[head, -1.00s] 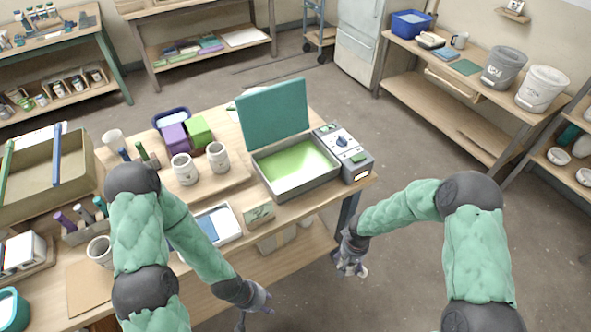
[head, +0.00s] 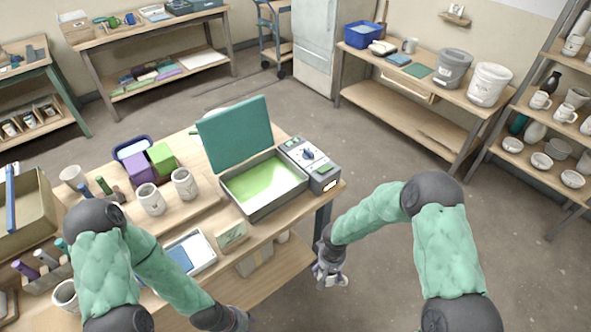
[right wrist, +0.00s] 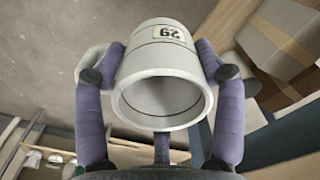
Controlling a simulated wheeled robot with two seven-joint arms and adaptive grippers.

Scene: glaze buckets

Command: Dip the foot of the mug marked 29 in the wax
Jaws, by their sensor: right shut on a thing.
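The grey wax pan (head: 241,209) sits on the table with green wax (head: 265,184) in it and its teal lid (head: 236,134) raised. My right gripper (head: 330,273) is low beyond the table's right corner, to the right of and below the pan. In the right wrist view its purple fingers are closed around a pale mug (right wrist: 165,60) with a label reading 29, upside down in that view. The mug's open end faces the wrist camera; its handle (right wrist: 92,62) is on the left. My left gripper (head: 235,318) is at the bottom edge, partly cut off; its jaws are unclear.
A control box (head: 312,163) adjoins the pan's right side. Two pale mugs (head: 151,199) (head: 185,184) stand on a board left of the pan. A small card (head: 231,235) and a tray (head: 203,247) are at the table's front. The floor right of the table is clear.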

